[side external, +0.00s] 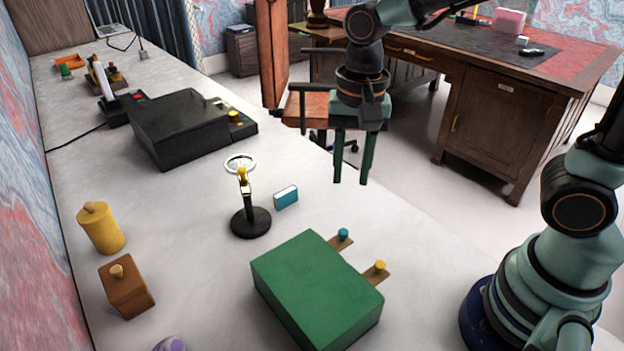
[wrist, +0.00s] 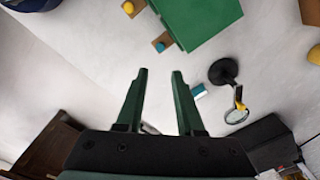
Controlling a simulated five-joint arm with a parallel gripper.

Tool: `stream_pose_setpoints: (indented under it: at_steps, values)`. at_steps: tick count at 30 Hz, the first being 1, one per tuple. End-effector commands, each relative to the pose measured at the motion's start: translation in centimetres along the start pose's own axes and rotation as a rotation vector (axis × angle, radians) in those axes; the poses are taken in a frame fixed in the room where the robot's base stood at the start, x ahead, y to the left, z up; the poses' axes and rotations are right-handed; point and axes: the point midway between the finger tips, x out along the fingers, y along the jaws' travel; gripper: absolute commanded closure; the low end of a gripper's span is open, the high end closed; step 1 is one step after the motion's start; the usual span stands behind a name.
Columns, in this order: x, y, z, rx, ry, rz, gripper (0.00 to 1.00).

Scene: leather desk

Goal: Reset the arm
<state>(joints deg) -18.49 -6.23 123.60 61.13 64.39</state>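My gripper (side external: 350,182) hangs in the air with its two green fingers pointing down, near the counter's right edge in the side external view. The fingers are apart with nothing between them. In the wrist view my gripper (wrist: 158,72) is also open and empty, with pale surface beyond its fingertips. The near part of my arm stands at the right of the side external view.
A green box (side external: 318,287) with teal and yellow knobs, a magnifier stand (side external: 250,222), a teal block (side external: 286,197) and a black machine (side external: 180,130) stand on the white counter (side external: 190,255). A yellow canister (side external: 101,230) and brown box (side external: 127,288) stand left.

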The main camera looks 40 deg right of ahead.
Motion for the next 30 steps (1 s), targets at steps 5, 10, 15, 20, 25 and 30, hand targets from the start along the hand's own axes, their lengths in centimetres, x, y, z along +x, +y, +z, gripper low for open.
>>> stream_pose_setpoints:
  at_steps: [5,10,15,20,25,30]
  values:
    - [-2.4,2.2,-2.2,-0.205,0.085,-0.109,0.63]
    - [-4.5,5.1,-4.3,-0.472,0.236,-0.184,0.63]
    - [-5.6,7.3,-5.5,-0.678,0.374,-0.193,0.63]
    - [-6.0,8.2,-6.0,-0.772,0.439,-0.183,0.63]
    - [-6.0,8.4,-6.1,-0.79,0.447,-0.179,0.63]
    - [-6.0,8.3,-6.0,-0.789,0.446,-0.179,0.63]
